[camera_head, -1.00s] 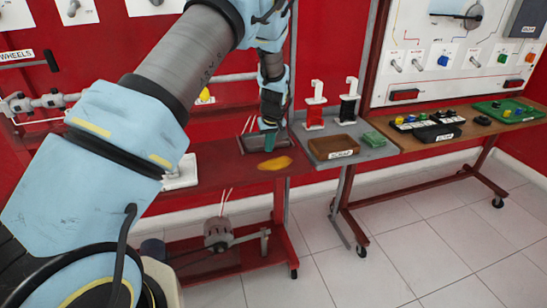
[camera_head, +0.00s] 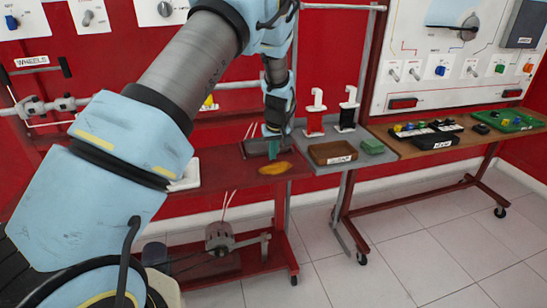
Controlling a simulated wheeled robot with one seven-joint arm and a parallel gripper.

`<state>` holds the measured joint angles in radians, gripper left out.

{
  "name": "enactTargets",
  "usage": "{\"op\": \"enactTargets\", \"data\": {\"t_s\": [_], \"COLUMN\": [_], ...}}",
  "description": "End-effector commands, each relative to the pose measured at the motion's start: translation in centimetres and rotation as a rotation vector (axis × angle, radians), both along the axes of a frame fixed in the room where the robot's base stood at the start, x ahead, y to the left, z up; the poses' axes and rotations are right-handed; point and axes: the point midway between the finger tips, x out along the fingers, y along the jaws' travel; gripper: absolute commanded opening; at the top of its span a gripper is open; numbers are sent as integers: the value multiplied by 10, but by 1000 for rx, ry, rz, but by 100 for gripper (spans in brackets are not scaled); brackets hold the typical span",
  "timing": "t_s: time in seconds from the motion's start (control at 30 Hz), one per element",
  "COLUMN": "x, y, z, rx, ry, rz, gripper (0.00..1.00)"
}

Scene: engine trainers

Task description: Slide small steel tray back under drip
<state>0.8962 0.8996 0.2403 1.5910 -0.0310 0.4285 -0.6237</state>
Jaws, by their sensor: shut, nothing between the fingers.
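The small steel tray (camera_head: 255,149) looks like a shallow, dark grey rectangular tray on the red bench, left of the grey bench. My gripper (camera_head: 273,152) points down at the tray's right part, with teal fingertips shut and nothing held. The fingers hide part of the tray, and I cannot tell whether they touch it. Two thin pale rods or lines rise behind the tray. I cannot clearly make out the drip point.
A yellow cloth (camera_head: 275,168) lies in front of the tray. A brown scrap tray (camera_head: 332,153), a green block (camera_head: 372,146), and red (camera_head: 315,122) and black (camera_head: 347,117) dispensers stand to the right. A white item (camera_head: 186,175) is partly behind my arm.

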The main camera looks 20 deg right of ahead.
Motion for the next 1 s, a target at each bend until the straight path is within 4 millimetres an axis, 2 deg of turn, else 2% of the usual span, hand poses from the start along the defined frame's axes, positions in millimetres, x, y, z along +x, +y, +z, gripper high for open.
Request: {"op": "enactTargets", "data": {"t_s": [0.5,0.8,0.87,0.93,0.97,1.0], "x": [-22,-25,-24,-22,-21,-21], "y": [2,6,14,35,49,70], "z": [69,82,85,91,94,99], "rx": [0,2,2,1,1,0], "ry": [0,3,7,17,25,36], "rz": [-1,2,6,17,22,30], "gripper": [0,0,0,0,0,0]}}
